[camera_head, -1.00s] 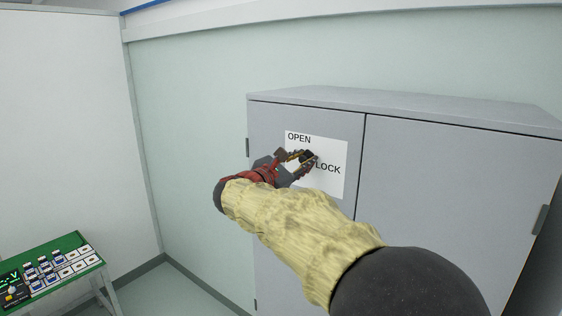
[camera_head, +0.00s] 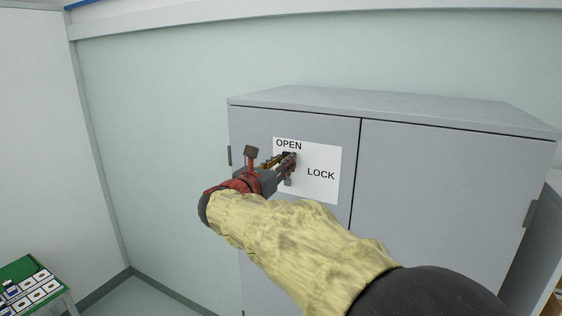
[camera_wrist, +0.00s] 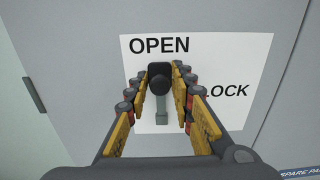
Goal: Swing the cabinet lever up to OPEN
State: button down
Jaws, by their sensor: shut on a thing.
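The grey cabinet (camera_head: 300,220) has a white sign (camera_head: 318,190) on its left door, with OPEN at the top and LOCK at the right. The lever (camera_wrist: 163,104) shows in the wrist view as a grey stem with a black knob (camera_wrist: 158,78) at its upper end. It stands about upright, with the knob just below the word OPEN. My gripper (camera_wrist: 161,78) is shut on the lever, with one finger on each side of the knob. In the head view my gripper (camera_head: 290,157) covers most of the lever.
A seam divides the cabinet's left door from its right door (camera_head: 440,190). A green-topped table (camera_head: 35,285) with small items stands at the lower left. Pale walls are behind and to the left. A dark label strip (camera_wrist: 298,172) shows at the wrist view's lower right.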

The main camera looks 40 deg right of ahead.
jog(key=c, duration=1.7)
grip_release()
jog(key=shift+w, duration=0.1)
jog(key=shift+c, duration=0.2)
jog(key=v, duration=1.2)
